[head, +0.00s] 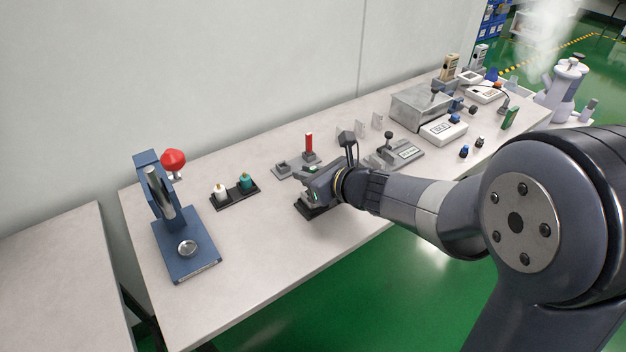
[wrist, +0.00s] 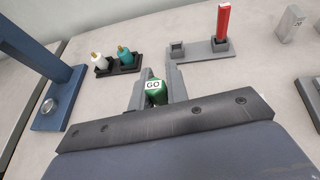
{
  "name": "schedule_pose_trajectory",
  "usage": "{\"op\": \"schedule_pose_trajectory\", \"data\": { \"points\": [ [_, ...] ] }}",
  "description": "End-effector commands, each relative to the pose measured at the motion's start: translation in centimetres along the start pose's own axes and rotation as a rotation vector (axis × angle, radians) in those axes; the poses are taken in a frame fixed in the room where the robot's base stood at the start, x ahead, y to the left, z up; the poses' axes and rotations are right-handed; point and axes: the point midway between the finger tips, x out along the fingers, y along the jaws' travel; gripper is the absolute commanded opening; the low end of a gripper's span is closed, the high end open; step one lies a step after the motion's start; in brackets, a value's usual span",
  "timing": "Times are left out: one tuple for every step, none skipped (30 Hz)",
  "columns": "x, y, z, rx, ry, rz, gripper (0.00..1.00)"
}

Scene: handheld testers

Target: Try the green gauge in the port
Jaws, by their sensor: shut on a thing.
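The green gauge (wrist: 156,94), marked GO on its end, sits between the two grey fingers of my gripper (wrist: 156,82) in the wrist view. The gripper is shut on it. In the head view my gripper (head: 316,188) is low over the front part of the bench, above a dark block (head: 309,210). The gauge's lower end is hidden, and I cannot tell whether it touches or enters anything. I cannot make out the port clearly; the dark block is mostly covered by the gripper.
Behind the gripper a grey two-socket stand (wrist: 200,52) holds a red gauge (wrist: 223,22) upright; its left socket is empty. A black tray (head: 236,198) with white and teal bottles and a blue press (head: 186,252) stand left. Testers (head: 445,130) crowd the right.

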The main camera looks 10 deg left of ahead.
Motion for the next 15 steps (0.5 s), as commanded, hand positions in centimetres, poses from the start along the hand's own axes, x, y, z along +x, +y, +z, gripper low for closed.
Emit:
{"op": "schedule_pose_trajectory", "data": {
  "points": [
    [-0.2,0.0,0.4,0.0,-0.001,0.0,0.0],
    [-0.2,0.0,0.5,0.0,-0.001,0.0,0.0],
    [-0.3,0.0,0.7,0.0,-0.001,0.0,0.0],
    [-0.3,0.0,0.8,0.0,-0.001,0.0,0.0],
    [-0.4,0.0,0.9,0.0,-0.001,0.0,0.0],
    [-0.4,0.0,1.0,0.0,-0.001,0.0,0.0],
    [-0.5,0.0,1.1,0.0,-0.001,0.0,0.0],
    [-0.5,0.0,1.3,-0.001,-0.001,0.0,0.0],
    [-0.6,0.0,1.4,-0.001,-0.001,0.0,0.0],
    [-0.6,0.0,1.5,-0.001,-0.001,0.0,0.0],
    [-0.7,0.0,1.6,-0.001,-0.001,0.0,0.0],
    [-0.7,0.0,1.8,-0.001,-0.001,0.0,0.0],
    [-0.8,0.0,1.9,-0.001,-0.001,0.0,0.0],
    [-0.8,0.0,2.0,-0.001,0.0,0.0,0.0],
    [-0.9,0.0,2.1,-0.002,0.0,0.0,0.0]
  ]
}}
